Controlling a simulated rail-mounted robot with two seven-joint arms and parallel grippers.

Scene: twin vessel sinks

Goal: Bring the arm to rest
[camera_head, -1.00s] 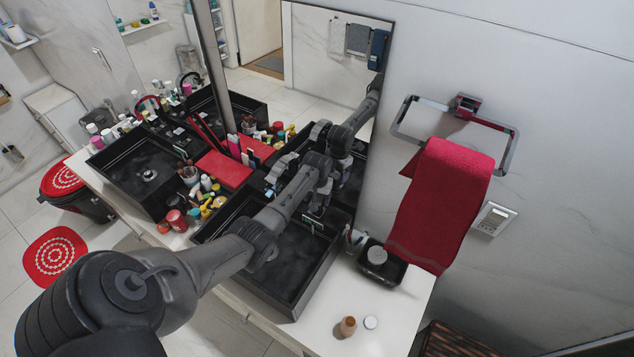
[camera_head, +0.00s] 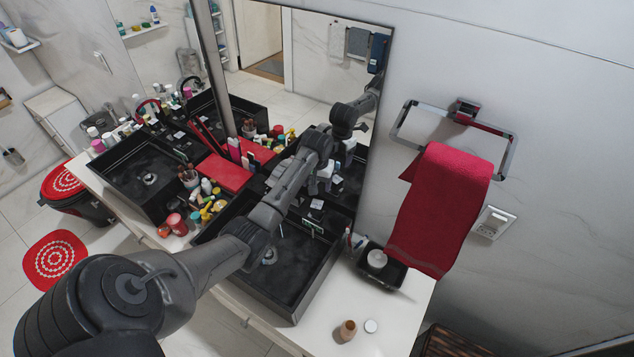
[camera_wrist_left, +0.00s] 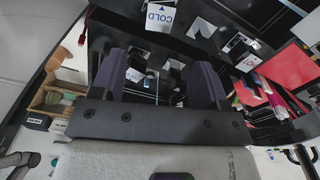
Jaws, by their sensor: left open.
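My left arm reaches from the lower left across the right-hand black vessel sink (camera_head: 262,300). My left gripper (camera_head: 318,188) hangs above the back part of that sink, near the mirror, and looks small in the head view. In the left wrist view the same gripper (camera_wrist_left: 158,88) has its two dark fingers spread apart with nothing between them. A white label reading COLD (camera_wrist_left: 160,16) shows beyond the fingers. The right gripper is not in view.
Bottles and jars (camera_head: 205,200) crowd the counter between the two sinks, beside a red box (camera_head: 224,171). A black soap tray (camera_head: 393,274) and a small brown bottle (camera_head: 347,330) stand on the right. A red towel (camera_head: 440,205) hangs on the wall. The air above the right counter is clear.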

